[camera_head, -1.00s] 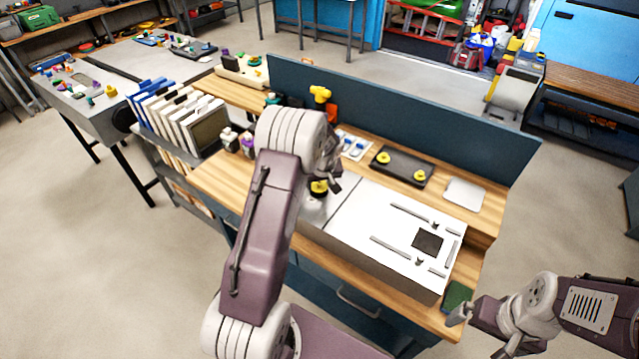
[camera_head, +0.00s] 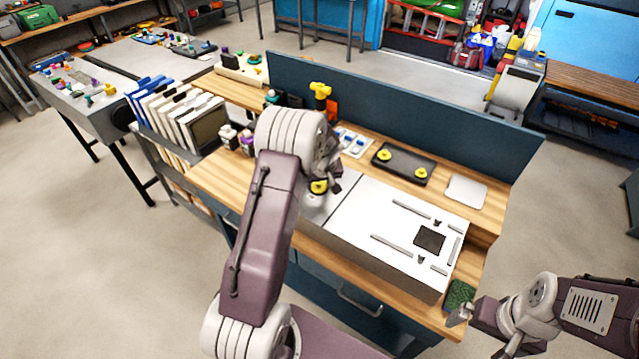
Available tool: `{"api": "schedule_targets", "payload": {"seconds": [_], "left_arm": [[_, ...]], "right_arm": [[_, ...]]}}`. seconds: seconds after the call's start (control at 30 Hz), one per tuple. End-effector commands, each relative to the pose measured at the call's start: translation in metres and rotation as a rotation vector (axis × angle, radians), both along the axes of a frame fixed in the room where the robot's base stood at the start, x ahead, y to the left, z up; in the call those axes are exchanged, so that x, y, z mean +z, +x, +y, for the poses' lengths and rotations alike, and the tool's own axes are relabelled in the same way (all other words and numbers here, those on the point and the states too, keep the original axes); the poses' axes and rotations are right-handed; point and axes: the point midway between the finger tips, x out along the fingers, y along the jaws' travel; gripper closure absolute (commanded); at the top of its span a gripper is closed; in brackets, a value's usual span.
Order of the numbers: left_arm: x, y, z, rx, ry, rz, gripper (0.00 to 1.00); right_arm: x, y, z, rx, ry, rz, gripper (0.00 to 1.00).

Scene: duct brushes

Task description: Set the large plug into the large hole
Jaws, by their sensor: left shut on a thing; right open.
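My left gripper (camera_head: 326,189) is shut on a yellow plug with a dark centre (camera_head: 319,186), low over the left part of the white-topped box (camera_head: 365,215). The arm hides part of the plug and the surface under it, so I cannot tell whether the plug touches the box. A dark square patch (camera_head: 429,239) lies on the right part of the box top; I cannot tell if it is an opening. No round hole shows clearly. My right gripper (camera_head: 464,311) is open and empty beside the bench's front right corner.
A black tray (camera_head: 402,164) with two yellow pieces stands behind the box. A light grey plate (camera_head: 466,191) lies to its right. A green pad (camera_head: 460,294) is close to my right gripper. Thin grey strips (camera_head: 390,245) lie on the box top. Folders (camera_head: 180,115) stand at the left.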

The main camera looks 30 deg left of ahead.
Motion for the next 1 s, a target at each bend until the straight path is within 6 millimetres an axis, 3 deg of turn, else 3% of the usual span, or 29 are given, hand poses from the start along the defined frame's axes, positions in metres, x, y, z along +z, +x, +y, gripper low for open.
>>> {"api": "schedule_targets", "payload": {"seconds": [0.6,1.0], "left_arm": [[0.016,0.000,0.000,0.000,0.000,0.000,0.87],[0.016,0.000,0.000,0.000,0.000,0.000,0.87]], "right_arm": [[0.010,0.000,0.000,0.000,0.000,0.000,0.00],[0.009,0.000,0.000,0.000,0.000,0.000,0.00]]}}
